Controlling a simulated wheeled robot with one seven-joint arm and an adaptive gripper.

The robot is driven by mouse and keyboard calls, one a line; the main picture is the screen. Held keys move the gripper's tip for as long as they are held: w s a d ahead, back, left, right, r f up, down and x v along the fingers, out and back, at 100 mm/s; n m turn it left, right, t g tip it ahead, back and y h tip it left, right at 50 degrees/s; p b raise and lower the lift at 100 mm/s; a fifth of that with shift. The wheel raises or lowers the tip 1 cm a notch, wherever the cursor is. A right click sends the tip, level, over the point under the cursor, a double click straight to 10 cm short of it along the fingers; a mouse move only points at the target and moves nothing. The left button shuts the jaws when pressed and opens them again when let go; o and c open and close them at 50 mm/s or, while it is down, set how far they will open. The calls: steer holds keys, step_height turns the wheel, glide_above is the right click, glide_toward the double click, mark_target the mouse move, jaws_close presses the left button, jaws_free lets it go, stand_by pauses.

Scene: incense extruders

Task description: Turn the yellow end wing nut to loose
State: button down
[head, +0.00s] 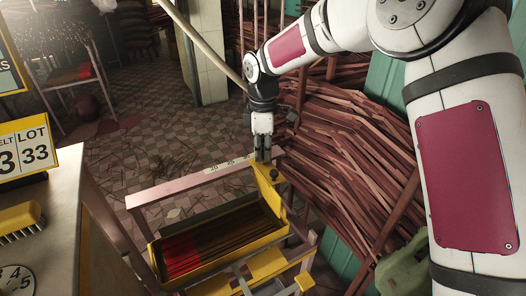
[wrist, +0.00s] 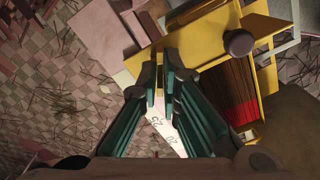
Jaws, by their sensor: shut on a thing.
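The yellow end piece (head: 267,187) stands at the far right corner of the extruder frame; it also fills the upper middle of the wrist view (wrist: 205,38). My gripper (head: 263,158) points down onto its top. In the wrist view my two teal fingers (wrist: 160,85) are nearly together, with a narrow gap between their tips at the yellow edge. They are closed on the yellow end wing nut, which is mostly hidden between them, so its angle cannot be told. A dark round knob (wrist: 238,42) sits beside the fingertips, apart from them.
A yellow tray (head: 160,262) holds red and brown sticks. A pale numbered rail (head: 205,172) runs left from the end piece. A table (head: 75,235) with a brush (head: 20,220) stands at left. Stick bundles (head: 345,135) fill the right. Tiled floor behind is fairly open.

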steer(key=c, duration=1.8)
jaws_free()
steer(key=shift+r, duration=6.05)
